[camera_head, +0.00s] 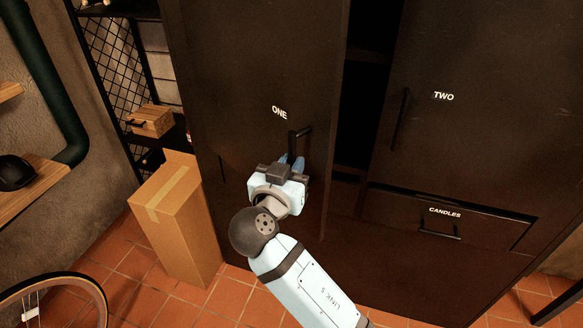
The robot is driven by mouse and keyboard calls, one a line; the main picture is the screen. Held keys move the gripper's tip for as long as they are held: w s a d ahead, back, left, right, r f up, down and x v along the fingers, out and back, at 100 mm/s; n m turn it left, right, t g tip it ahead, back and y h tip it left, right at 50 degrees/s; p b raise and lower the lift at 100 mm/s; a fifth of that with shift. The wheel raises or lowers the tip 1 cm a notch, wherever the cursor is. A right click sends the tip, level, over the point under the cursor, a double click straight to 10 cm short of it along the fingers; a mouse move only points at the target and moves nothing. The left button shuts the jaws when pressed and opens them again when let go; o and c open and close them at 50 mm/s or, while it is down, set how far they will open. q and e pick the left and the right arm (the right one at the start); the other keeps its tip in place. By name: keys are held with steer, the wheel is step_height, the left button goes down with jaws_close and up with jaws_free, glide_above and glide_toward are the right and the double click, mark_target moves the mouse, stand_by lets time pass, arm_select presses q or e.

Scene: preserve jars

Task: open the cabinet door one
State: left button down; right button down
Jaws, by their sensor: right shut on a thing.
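Cabinet door one (262,60) is a dark panel labelled ONE, standing ajar. A dark gap with shelves shows along its right edge. Its black bar handle (299,133) is on the right part of the door. My right gripper (292,160) is shut on the lower part of this handle; the fingertips are partly hidden by the gripper body. My left gripper is not in view.
Door two (460,110) with its own handle (400,118) is closed at the right, above a drawer (450,222) labelled CANDLES. A tall cardboard box (180,220) stands left of door one. A bicycle wheel (55,298) is at the lower left. Tiled floor shows between them.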

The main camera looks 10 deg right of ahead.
stand_by(0.4)
steer(key=c, duration=1.1)
jaws_free()
steer(key=shift+a, duration=0.1)
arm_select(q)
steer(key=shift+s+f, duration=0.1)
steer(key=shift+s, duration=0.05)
